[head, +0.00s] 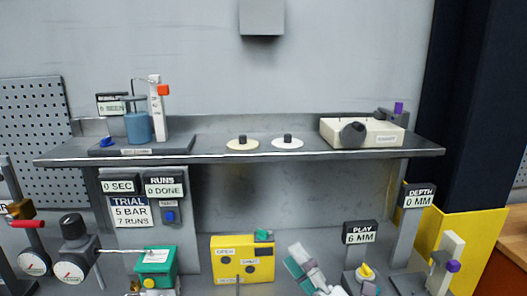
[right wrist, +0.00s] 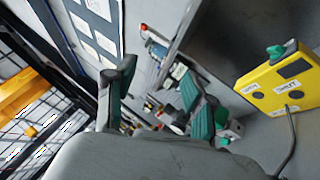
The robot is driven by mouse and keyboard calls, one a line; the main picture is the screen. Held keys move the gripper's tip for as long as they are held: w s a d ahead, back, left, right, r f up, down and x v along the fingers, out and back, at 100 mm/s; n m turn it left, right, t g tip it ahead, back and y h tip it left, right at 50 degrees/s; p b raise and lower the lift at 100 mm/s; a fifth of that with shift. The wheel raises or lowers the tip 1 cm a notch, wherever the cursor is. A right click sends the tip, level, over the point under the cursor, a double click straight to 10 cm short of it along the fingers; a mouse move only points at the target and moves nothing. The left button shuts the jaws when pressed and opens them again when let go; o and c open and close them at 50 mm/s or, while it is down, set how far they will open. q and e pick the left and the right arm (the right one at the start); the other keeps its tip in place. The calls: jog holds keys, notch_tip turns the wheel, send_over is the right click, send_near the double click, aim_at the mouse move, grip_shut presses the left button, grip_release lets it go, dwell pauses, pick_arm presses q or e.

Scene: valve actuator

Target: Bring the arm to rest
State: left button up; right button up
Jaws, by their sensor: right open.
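My right gripper (head: 304,264) shows at the bottom centre of the head view, tilted, with teal pads on its fingers. In the right wrist view its two fingers (right wrist: 155,95) stand apart, with no object held between them. It is right of the yellow box (head: 241,260) and left of the PLAY post, below the shelf. The yellow box also shows at the right of the right wrist view (right wrist: 281,83), apart from the fingers. My right arm is mostly out of the head view. My left gripper is in neither view.
A grey shelf (head: 290,154) runs across the back, carrying a blue cylinder (head: 139,127), two discs and a cream box (head: 362,133). A green-topped unit (head: 156,260) and gauges stand left. The PLAY sign (head: 360,232) and DEPTH post (head: 404,232) stand right.

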jog(key=s+d+f+m+g+h, duration=0.2)
jog(key=s+d+f+m+h, duration=0.1)
jog(key=d+f+m+h, duration=0.55)
jog(key=s+d+f+m+g+h, duration=0.3)
jog(key=d+f+m+h, duration=0.3)
jog(key=f+m, duration=0.5)
jog(key=s+f+m+g+y, duration=0.1)
jog(key=s+f+m+g, duration=0.3)
jog(key=s, duration=0.6)
jog(key=s+f+m+g, duration=0.3)
jog(key=s+f+g, duration=0.3)
jog(key=s, duration=0.3)
notch_tip(320, 180, down, 29)
jog(key=b, duration=0.2)
jog(key=s+d+f+n+g+b, duration=0.1)
jog(key=s+d+f+g, duration=0.1)
jog(key=s+f, duration=1.5)
jog(key=shift+s+d+f+b, duration=0.25)
jog(key=shift+d+b, duration=0.15)
